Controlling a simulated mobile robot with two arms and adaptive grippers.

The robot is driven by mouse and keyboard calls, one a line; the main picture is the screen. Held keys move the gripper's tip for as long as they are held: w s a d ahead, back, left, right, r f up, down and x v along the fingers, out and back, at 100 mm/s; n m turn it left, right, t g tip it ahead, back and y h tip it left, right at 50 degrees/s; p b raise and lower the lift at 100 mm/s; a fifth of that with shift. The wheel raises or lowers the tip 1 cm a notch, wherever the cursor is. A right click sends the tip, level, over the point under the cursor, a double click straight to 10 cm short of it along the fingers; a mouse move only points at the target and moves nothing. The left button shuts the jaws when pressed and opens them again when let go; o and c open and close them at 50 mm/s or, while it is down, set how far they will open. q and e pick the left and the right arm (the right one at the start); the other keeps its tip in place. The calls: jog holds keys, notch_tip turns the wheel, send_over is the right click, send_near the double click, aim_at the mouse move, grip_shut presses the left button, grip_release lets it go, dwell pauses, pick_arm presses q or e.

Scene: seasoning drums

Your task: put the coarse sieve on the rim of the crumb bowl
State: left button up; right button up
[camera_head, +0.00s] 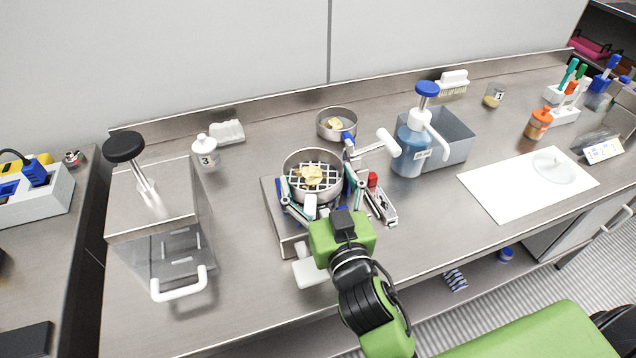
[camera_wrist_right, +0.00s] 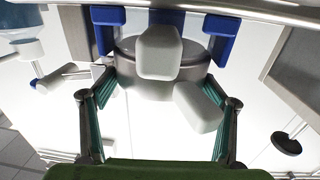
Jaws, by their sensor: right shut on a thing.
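The coarse sieve (camera_head: 313,155) is a round steel ring with a white grid mesh, and pale chips (camera_head: 311,174) lie on the mesh. My right gripper (camera_head: 323,192) has its fingers on both sides of the sieve and is shut on it. The sieve shows over a flat steel scale-like base (camera_head: 272,208); I cannot tell whether it touches anything below. My left gripper is not in view.
A blue pump bottle (camera_head: 407,150) and grey bin (camera_head: 455,130) stand to the right. A red-topped device (camera_head: 381,200) is close beside my gripper. A clear box with a black knob (camera_head: 124,147) and a white bottle (camera_head: 204,154) stand left. A white sheet (camera_head: 500,190) lies right.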

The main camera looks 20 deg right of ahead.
jog(key=shift+f, duration=0.25)
jog(key=shift+f, duration=0.15)
jog(key=o, duration=1.2)
